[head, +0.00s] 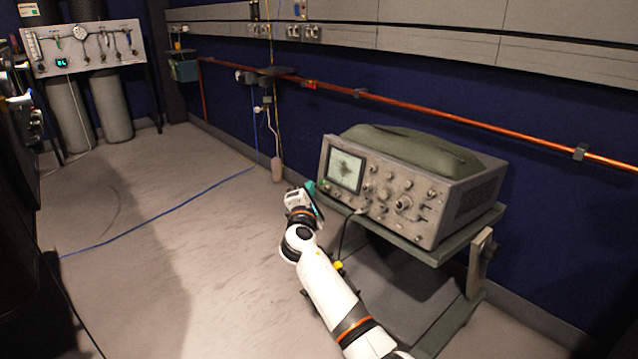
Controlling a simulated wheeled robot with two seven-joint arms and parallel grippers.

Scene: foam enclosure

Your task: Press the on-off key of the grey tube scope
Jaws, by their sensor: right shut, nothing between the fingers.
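The grey tube scope (461,213) stands on a green-grey cart (447,252) at the right, against the blue wall. Its front panel shows a lit screen (345,169) at the left and several knobs to the right of it. My right gripper (312,189) is at the lower left corner of the scope's front, just below the screen. It is shut, with nothing seen in it. The fingertips are small here, and I cannot tell whether they touch the panel. The on-off key cannot be made out. My left gripper is not in view.
A green bag (410,147) lies on top of the scope. An orange pipe (440,113) runs along the wall behind it. A blue cable (160,214) crosses the floor (200,265), which is otherwise open to the left. A gauge panel (85,47) stands at the back left.

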